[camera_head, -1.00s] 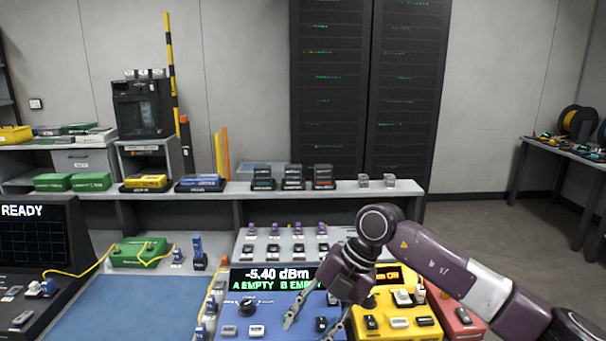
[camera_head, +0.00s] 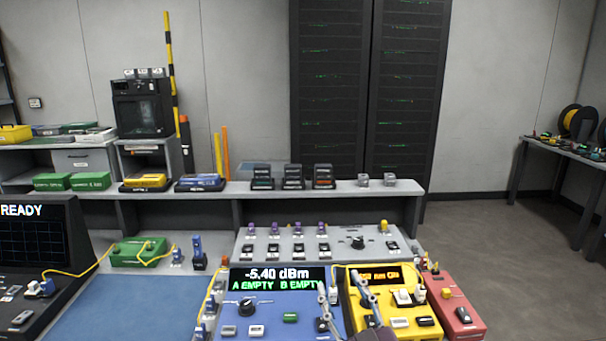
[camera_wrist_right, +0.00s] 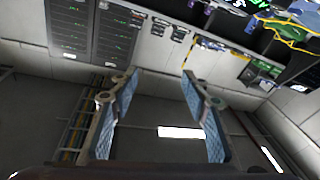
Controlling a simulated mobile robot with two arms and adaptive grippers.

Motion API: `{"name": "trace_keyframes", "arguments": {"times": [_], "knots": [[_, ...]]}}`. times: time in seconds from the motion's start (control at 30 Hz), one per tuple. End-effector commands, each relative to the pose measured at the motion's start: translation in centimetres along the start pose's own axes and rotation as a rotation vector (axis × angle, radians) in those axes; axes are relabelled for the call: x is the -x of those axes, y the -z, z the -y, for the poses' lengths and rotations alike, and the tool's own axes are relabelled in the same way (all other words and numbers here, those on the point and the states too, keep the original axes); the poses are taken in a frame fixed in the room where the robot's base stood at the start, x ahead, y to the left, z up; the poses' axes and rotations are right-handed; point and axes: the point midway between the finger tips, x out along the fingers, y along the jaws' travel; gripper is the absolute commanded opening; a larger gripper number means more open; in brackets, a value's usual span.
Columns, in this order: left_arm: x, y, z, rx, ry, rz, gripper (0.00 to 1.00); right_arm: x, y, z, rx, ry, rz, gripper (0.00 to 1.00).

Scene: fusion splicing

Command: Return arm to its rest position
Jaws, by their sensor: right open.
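My right gripper (camera_head: 341,288) shows at the bottom of the head view, with its two fingers pointing up and spread apart. It stands in front of the blue power meter (camera_head: 268,318) and the yellow unit (camera_head: 398,314), overlapping their adjoining edges. In the right wrist view the gripper (camera_wrist_right: 160,80) is open, with nothing between its fingers. That view looks past the fingers toward the room, with the workbench at its upper right. The rest of my right arm is mostly below the head view. My left gripper is not in view.
A red unit (camera_head: 455,308) stands right of the yellow one. A blue mat (camera_head: 130,308) lies at the left, near a green box (camera_head: 139,252) with yellow fibre. A grey panel with knobs (camera_head: 340,243) sits behind the meter. Open floor (camera_head: 490,250) lies to the right.

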Motion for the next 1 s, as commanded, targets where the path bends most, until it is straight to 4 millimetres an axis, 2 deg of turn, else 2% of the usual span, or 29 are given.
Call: {"name": "trace_keyframes", "arguments": {"times": [0.03, 0.1, 0.17, 0.2, 0.33, 0.4, 0.53, 0.8, 0.83, 1.0], "knots": [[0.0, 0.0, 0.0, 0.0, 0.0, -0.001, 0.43, 1.9, -3.6, -1.0, -0.038, -0.034, 0.124, 0.43], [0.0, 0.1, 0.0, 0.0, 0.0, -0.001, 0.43, 4.7, -8.0, -1.9, -0.078, -0.067, 0.289, 0.43], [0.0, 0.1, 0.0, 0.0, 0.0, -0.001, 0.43, 7.6, -11.6, -2.3, -0.106, -0.082, 0.429, 0.43], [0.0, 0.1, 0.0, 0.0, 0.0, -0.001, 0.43, 9.8, -13.8, -2.4, -0.124, -0.087, 0.522, 0.43], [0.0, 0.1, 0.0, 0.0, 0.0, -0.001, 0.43, 17.4, -19.5, -1.7, -0.171, -0.07, 0.802, 0.43], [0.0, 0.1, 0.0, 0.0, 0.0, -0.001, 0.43, 21.2, -21.4, -1.1, -0.19, -0.048, 0.926, 0.43], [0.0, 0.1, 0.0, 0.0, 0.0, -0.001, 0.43, 27.2, -23.4, 0.0, -0.216, -0.001, 1.107, 0.43], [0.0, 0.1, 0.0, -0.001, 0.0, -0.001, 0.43, 37.4, -24.5, 2.2, -0.254, 0.113, 1.384, 0.43], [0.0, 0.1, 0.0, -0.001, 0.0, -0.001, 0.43, 38.0, -24.8, 2.4, -0.255, 0.123, 1.403, 0.43], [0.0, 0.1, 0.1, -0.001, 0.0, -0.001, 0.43, 37.1, -29.1, 3.5, -0.253, 0.125, 1.411, 0.43]]}}
